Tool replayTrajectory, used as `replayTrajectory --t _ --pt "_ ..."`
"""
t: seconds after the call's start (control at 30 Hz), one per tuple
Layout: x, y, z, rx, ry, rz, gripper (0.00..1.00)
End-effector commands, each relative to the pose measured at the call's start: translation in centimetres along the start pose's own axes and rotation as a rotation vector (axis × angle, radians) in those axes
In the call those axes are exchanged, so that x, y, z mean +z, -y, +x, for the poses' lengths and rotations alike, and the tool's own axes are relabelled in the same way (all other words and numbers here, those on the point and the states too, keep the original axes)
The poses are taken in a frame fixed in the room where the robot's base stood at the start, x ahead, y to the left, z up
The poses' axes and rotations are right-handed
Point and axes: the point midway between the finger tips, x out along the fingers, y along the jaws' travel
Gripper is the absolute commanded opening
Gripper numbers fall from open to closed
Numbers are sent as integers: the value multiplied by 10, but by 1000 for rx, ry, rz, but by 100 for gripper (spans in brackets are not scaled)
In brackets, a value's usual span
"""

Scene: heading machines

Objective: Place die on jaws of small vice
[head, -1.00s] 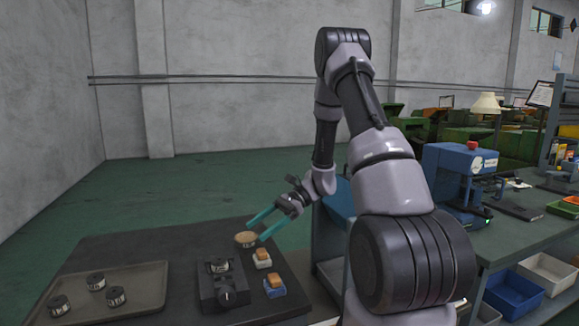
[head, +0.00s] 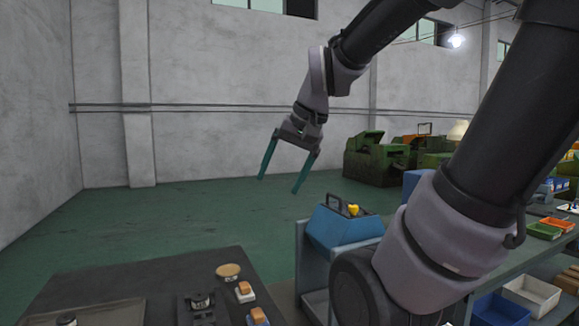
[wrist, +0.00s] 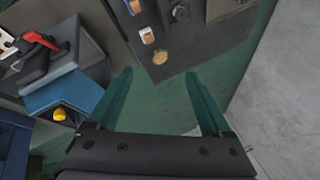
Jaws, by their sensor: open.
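The small dark vice (head: 190,316) stands on the dark tabletop, cut off by the bottom edge of the head view. A dark round die (head: 201,299) sits on top of its jaws. Part of the vice also shows at the top of the wrist view (wrist: 181,13). Another dark die (head: 66,319) is at the lower left, on the tray (head: 105,312). My gripper (head: 279,185) is open and empty, raised high above and to the right of the vice, fingers pointing down. Its teal fingers also show in the wrist view (wrist: 160,74) with nothing between them.
A blue toolbox-like case (head: 340,226) stands on the cabinet beside the table. Open green floor (head: 200,215) lies behind.

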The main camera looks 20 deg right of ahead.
Motion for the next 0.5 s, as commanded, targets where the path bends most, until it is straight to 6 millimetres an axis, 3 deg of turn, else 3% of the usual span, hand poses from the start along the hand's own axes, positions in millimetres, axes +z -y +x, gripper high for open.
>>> replayTrajectory --t 0.2,0.5 --pt "6 -5 -28 -11 -150 -92 83" --pt "7 -6 -31 -11 -167 -103 83"
